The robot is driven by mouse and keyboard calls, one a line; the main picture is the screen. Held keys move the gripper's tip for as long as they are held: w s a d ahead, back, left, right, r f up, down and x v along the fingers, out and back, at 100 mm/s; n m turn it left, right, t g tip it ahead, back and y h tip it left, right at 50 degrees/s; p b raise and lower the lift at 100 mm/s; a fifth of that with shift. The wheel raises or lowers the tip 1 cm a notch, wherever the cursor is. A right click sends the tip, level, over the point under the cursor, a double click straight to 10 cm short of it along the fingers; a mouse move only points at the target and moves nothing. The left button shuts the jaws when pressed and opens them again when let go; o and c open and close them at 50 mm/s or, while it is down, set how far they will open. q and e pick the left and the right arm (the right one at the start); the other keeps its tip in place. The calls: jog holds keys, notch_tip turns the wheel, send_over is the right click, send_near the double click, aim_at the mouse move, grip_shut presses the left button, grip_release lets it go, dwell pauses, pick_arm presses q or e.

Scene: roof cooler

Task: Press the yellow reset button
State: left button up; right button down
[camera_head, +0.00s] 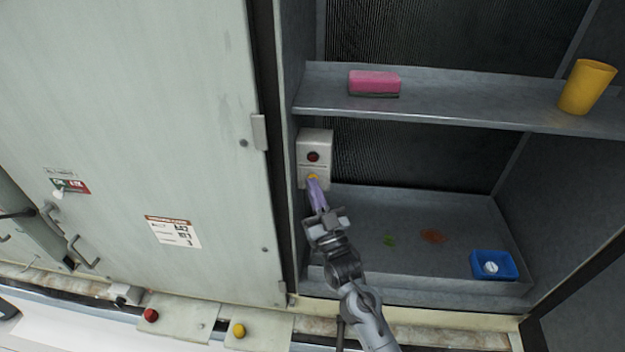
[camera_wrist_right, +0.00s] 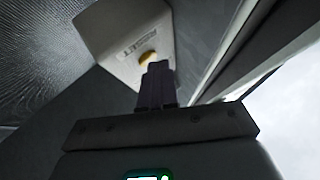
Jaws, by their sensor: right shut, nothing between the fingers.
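The yellow reset button (camera_head: 312,177) is on the lower part of a pale control box (camera_head: 316,143) on the inner left wall of the cabinet. A red button (camera_head: 313,156) sits above it. My right gripper (camera_head: 316,188) is shut and empty, its fingertips right at the yellow button, partly covering it. In the right wrist view the yellow button (camera_wrist_right: 148,57) shows just beyond the shut fingertips (camera_wrist_right: 158,68), beside lettering on the box. I cannot tell whether the tips touch it. My left gripper is not in view.
A shelf (camera_head: 450,112) above holds a pink block (camera_head: 374,83) and a yellow cup (camera_head: 587,87). A blue tray (camera_head: 493,265) stands on the cabinet floor at right. Red (camera_head: 151,315) and yellow (camera_head: 239,330) knobs are outside below. The cabinet's open middle is free.

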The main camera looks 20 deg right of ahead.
jog(key=shift+s+a, duration=0.1)
jog(key=shift+s, duration=0.05)
jog(key=shift+s+a+p, duration=0.35)
jog(key=shift+s+p, duration=0.05)
jog(key=shift+s, duration=0.25)
jog(key=shift+s+a+p, duration=0.3)
jog(key=shift+s+a, duration=0.1)
jog(key=shift+s, duration=0.35)
jog(key=shift+s+a+p, duration=0.35)
jog(key=shift+s+a, duration=0.05)
jog(key=shift+s, duration=0.3)
jog(key=shift+s+a+p, duration=0.3)
jog(key=shift+s+a, duration=0.1)
jog(key=shift+s, duration=0.35)
